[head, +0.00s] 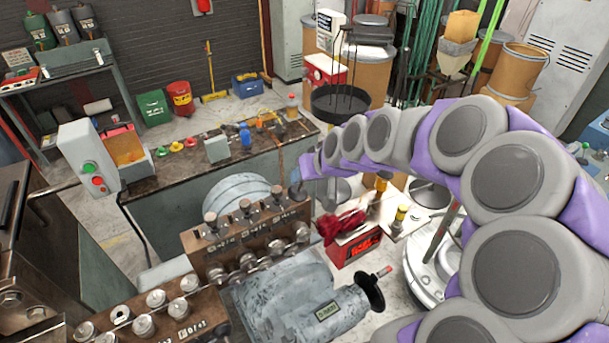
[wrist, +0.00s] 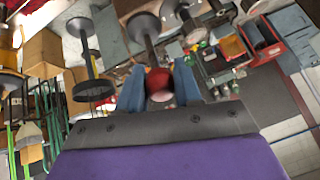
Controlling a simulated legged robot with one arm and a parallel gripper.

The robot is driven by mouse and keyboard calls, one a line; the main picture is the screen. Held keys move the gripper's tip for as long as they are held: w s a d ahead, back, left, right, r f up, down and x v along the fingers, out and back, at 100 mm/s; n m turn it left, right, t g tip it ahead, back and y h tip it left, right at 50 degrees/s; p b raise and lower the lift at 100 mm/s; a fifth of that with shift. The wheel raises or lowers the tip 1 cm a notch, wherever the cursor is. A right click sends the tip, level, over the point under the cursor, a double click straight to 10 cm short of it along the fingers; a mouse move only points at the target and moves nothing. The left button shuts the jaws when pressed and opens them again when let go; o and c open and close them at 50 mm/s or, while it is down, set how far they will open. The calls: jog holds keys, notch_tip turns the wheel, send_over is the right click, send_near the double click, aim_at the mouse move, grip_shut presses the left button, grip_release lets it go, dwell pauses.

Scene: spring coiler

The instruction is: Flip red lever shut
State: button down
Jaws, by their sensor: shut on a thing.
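The red lever's round red knob (wrist: 159,82) sits between the two blue fingers of my gripper (wrist: 160,72) in the wrist view. The fingers are closed on it from both sides. A dark shaft (wrist: 148,42) with a wide round end runs up from the knob. In the head view, my arm reaches in from the right, and my gripper (head: 300,190) is at its far left end, beside the bench and above the coiler's row of knobs. I cannot make out the red knob there.
The coiler's brown panels with metal knobs (head: 248,232) stand below my gripper. A grey motor housing with a black handwheel (head: 368,290) is in front. A red box (head: 355,247) is to the right. A dark pan (head: 341,102) hangs behind my arm.

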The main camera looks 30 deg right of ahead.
jog(key=shift+s+a+f, duration=0.1)
jog(key=shift+s+f, duration=0.05)
jog(key=shift+f, duration=0.1)
jog(key=c, duration=1.1)
grip_release()
jog(key=shift+c, duration=0.2)
jog(key=o, duration=0.4)
jog(key=shift+r, duration=0.1)
jog(key=shift+c, duration=0.2)
jog(key=shift+r, duration=0.15)
jog(key=v, duration=1.7)
